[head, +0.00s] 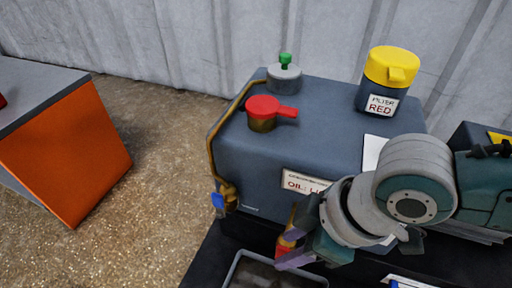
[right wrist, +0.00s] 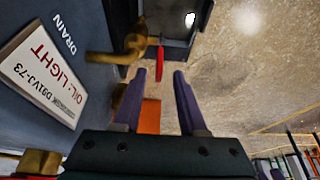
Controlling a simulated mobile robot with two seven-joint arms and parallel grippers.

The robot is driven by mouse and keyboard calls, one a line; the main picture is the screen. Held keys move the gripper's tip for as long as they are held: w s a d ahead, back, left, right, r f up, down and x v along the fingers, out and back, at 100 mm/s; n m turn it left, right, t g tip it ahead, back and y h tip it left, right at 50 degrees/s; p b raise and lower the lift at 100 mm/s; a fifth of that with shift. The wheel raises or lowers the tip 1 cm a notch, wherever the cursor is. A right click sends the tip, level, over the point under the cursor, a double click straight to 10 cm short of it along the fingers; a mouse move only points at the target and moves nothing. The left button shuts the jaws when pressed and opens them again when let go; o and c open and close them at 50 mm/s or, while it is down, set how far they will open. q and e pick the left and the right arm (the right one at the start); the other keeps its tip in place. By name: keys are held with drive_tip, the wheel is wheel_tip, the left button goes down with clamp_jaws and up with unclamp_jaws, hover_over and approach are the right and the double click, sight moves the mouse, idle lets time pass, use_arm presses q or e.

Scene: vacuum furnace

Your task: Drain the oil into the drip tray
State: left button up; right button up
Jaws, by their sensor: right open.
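The dark grey-blue oil unit (head: 255,155) has an "OIL: LIGHT" label on its front. Below the label is a brass drain valve (right wrist: 130,45) with a red handle (right wrist: 159,58); the handle also shows in the head view (head: 284,246). My right gripper (head: 292,250) is open at the drain valve. In the right wrist view its two purple fingers (right wrist: 160,76) point at the red handle, which lies in line with the gap between them. I cannot tell whether they touch it. The drip tray (head: 238,268) is below, partly cut off. My left gripper is not in view.
On top of the unit are a red-handled cap (head: 264,113), a green-topped grey fitting (head: 285,77) and a yellow-capped filter (head: 388,78). A brass pipe with a blue-handled valve (head: 218,200) runs down its left side. An orange-sided cabinet (head: 70,150) stands left, with open floor between.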

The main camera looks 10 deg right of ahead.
drive_tip(key=shift+b+x, duration=0.6)
drive_tip(key=shift+x, duration=0.7)
clamp_jaws()
idle(0.5)
